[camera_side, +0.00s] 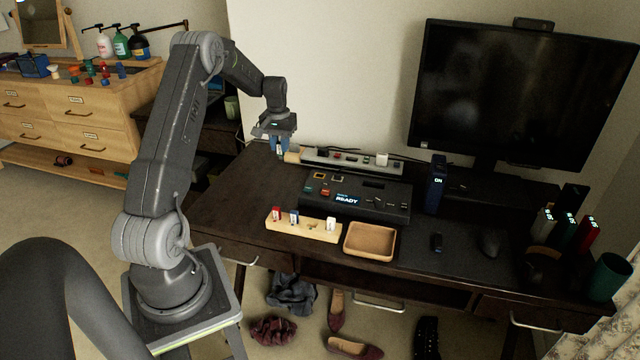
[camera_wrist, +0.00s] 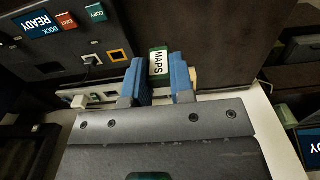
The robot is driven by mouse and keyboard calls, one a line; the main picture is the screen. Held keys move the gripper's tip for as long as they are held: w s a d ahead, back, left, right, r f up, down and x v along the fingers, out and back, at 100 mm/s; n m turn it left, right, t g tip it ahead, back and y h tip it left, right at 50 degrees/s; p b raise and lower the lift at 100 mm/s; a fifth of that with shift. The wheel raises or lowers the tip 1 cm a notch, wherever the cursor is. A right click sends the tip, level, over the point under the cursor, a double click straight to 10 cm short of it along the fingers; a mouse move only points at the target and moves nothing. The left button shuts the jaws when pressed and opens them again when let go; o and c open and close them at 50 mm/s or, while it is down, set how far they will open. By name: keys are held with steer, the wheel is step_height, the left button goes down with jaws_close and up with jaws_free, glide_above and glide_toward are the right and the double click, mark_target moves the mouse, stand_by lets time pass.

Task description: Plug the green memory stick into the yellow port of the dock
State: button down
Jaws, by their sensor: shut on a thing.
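My gripper (camera_wrist: 158,80) is shut on the green memory stick (camera_wrist: 158,62), which has a white label reading MAPS. The stick stands between the two blue fingers and sticks out beyond their tips. In the side view my gripper (camera_side: 279,146) hangs over the back left of the desk, left of the dock (camera_side: 355,205); the stick is too small to make out there. In the wrist view the yellow port (camera_wrist: 120,55) is a yellow-framed square on the dock, left of the stick and apart from it. It looks empty.
A dark-framed port (camera_wrist: 90,60) sits beside the yellow one. A power strip (camera_side: 350,161) with plugs runs behind the dock. A wooden rack (camera_side: 315,232) with several sticks and a tan tray (camera_side: 370,242) stand in front. A dark blue upright box (camera_side: 436,187) stands right of the dock.

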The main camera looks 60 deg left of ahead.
steer(key=w+f, duration=0.2)
steer(key=w, duration=0.2)
steer(key=w+d+f, duration=0.1)
steer(key=w+f, duration=0.1)
steer(key=w, duration=0.2)
steer(key=w+d+f, duration=0.1)
steer(key=w+f, duration=0.2)
steer(key=shift+w+d, duration=0.25)
steer(key=shift+w, duration=0.15)
steer(key=shift+f, duration=2)
steer(key=shift+f, duration=0.15)
steer(key=c, duration=1)
jaws_free()
